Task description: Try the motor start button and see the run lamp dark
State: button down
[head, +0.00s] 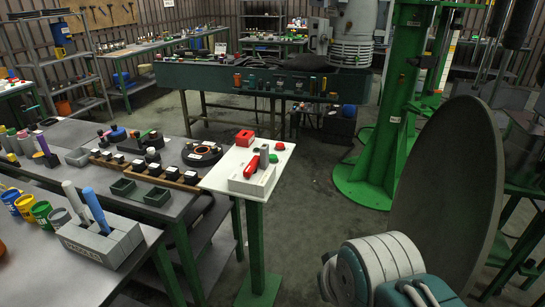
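A white-topped pedestal (222,180) on a green post stands in the middle. I cannot tell whether any of these is the motor start button. No run lamp can be made out. A grey ribbed motor-like housing (352,38) is at the top, beside a green machine column (393,110). My teal and white arm links show at the lower right; my gripper cannot be seen.
A large dark disc (447,190) stands on edge at the right and hides what is behind it. Workbenches with cups, a grey tool block (100,240) and small parts fill the left. A long dark green bench (215,78) crosses the back. Floor (320,220) is clear right of the pedestal.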

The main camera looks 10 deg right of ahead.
aim_at(272, 157)
jog(key=i+j, duration=0.1)
jog(key=i, duration=0.55)
jog(key=i+j+u, duration=0.15)
jog(key=i, duration=0.5)
